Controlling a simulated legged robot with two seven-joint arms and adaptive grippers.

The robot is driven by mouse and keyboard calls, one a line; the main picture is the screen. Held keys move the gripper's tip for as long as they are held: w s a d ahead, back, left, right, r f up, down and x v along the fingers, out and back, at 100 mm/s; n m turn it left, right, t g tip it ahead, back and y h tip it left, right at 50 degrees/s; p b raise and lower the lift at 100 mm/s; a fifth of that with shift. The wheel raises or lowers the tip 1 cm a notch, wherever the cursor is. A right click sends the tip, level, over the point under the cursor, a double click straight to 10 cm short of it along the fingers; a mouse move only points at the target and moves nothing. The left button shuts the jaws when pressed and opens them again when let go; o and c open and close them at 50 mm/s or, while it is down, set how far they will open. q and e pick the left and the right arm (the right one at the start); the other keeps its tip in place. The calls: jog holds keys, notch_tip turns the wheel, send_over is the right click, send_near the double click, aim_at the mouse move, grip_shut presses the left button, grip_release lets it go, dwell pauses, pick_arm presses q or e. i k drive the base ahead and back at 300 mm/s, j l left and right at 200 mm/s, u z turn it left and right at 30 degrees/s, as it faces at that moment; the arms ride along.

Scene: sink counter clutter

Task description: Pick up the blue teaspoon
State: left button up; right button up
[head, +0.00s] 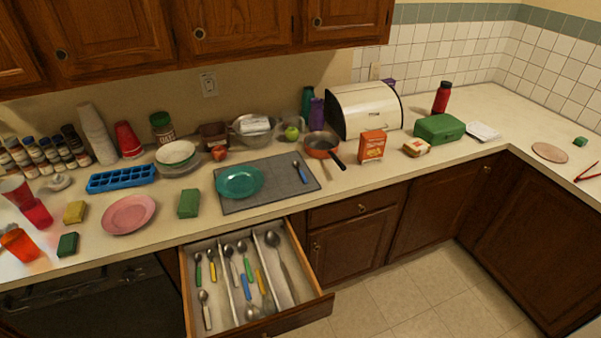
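A small spoon with a blue handle (300,172) lies on the dark grey mat (262,196), right of a teal plate (239,181). A second blue handle (246,287) shows in the middle of the open drawer (313,304), among other cutlery; I cannot tell its size or which end belongs to it. The drawer has dividers and holds several spoons with green, yellow and pale handles, and a large metal spoon (278,255) in the right compartment. Neither of my grippers is in view.
The drawer juts out below the counter. A frying pan (322,146) stands behind the mat, its black handle pointing toward the front. A green sponge (188,204) and pink plate (128,214) lie to the left. An orange box (371,146) stands to the right.

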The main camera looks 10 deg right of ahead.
aim_at(298, 164)
jog(key=i+l, duration=0.15)
jog(key=l, duration=0.2)
jog(key=i+l, duration=0.15)
jog(key=l, duration=0.25)
jog(key=i+l, duration=0.2)
jog(key=l, duration=0.15)
jog(key=i+l, duration=0.15)
jog(key=l, duration=0.2)
jog(key=i+l, duration=0.15)
jog(key=l, duration=0.25)
